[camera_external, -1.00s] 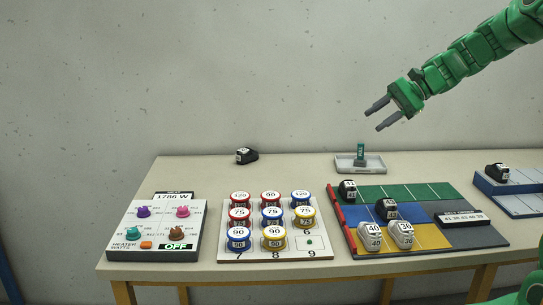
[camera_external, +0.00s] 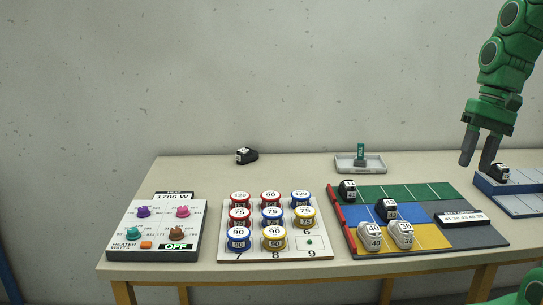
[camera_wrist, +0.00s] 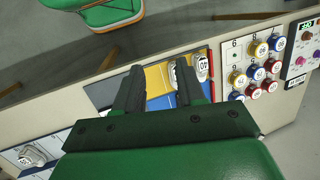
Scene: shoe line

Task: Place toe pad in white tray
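The white tray (camera_external: 345,165) stands at the back of the table, with an upright dark green labelled piece (camera_external: 360,155) in it. I cannot tell whether that piece is the toe pad. My gripper (camera_external: 477,160) points down at the right, fingers apart, by a black numbered shoe-shaped block (camera_external: 500,171) on a blue-edged rack (camera_external: 507,197). I cannot tell whether it touches the block. In the wrist view, the gripper's two grey fingers (camera_wrist: 158,84) are apart with nothing held between them.
A coloured mat (camera_external: 415,192) bears black and white numbered shoe blocks. Left of it are a board (camera_external: 290,250) of numbered discs and a heater panel (camera_external: 155,240) with knobs. Another black block (camera_external: 246,156) lies at the back left.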

